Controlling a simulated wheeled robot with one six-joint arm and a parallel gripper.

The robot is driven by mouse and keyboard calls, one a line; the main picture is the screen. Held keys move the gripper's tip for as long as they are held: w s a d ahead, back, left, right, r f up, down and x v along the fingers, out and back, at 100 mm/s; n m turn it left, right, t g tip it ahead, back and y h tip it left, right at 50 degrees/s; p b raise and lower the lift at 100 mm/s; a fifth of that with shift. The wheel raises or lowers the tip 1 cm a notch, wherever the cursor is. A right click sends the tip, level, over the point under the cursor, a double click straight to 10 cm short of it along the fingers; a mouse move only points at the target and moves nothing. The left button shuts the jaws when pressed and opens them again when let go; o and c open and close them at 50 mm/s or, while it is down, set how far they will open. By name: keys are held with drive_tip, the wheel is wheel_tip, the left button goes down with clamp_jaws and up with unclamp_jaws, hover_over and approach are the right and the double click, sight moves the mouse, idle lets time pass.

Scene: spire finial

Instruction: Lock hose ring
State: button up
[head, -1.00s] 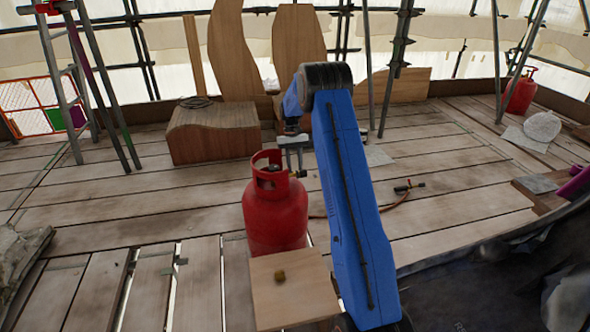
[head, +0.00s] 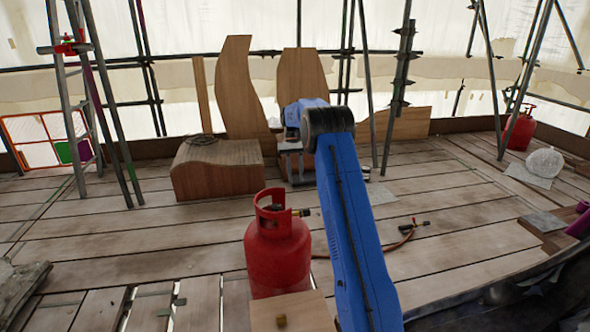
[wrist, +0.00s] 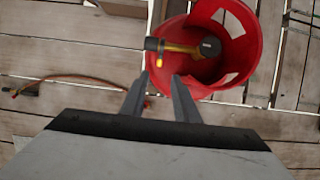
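A red gas cylinder (head: 277,255) stands upright on the deck. Its valve, with a dark outlet end (head: 300,212), pokes out to the right of the open collar. In the wrist view, I look down into the red collar (wrist: 250,50). A brass valve (wrist: 178,47) lies across it, with a black ring-like end (wrist: 153,44) at the left and a dark knob at the right. My gripper (wrist: 160,77) is open and empty, its fingertips appearing just below the valve in that view. In the head view, my gripper (head: 293,170) is in the air above and behind the cylinder.
An orange hose (head: 395,243) with a dark end fitting (head: 413,226) lies on the deck to the right. A plywood square (head: 300,312) is in front of the cylinder. A wooden block (head: 217,170) stands behind left. Another red cylinder (head: 522,128) is far right.

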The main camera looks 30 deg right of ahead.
drive_tip(key=shift+v, duration=1.7)
drive_tip(key=s+a+r+t+h, duration=0.1)
drive_tip(key=s+a+t, duration=0.1)
drive_tip(key=s+t, duration=0.35)
drive_tip(key=shift+g, duration=0.65)
drive_tip(key=f, duration=0.5)
drive_tip(key=s+f, duration=0.1)
drive_tip(key=f, duration=1.1)
drive_tip(key=shift+s, duration=0.2)
clamp_jaws()
